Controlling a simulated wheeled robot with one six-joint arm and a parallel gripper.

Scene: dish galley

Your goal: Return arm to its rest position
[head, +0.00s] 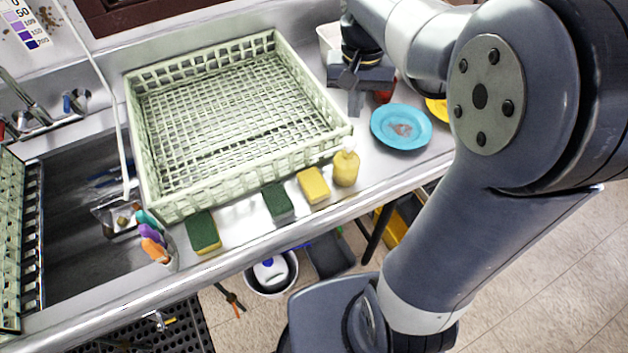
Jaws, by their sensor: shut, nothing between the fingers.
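My arm rises from the lower right of the head view and bends over toward the back of the counter. My gripper (356,101) is shut and empty. It points down over the back right of the counter, between the dish rack and the blue plate. A white container and a red item show partly behind and beside it. The gap between the fingertips and the counter cannot be judged.
A pale green dish rack (137,150) fills the counter's middle. A blue plate (401,127), a yellow soap bottle (346,167) and sponges (314,185) stand near the front edge. A sink (75,245) with a faucet (30,108) lies left. A bucket (270,272) stands below.

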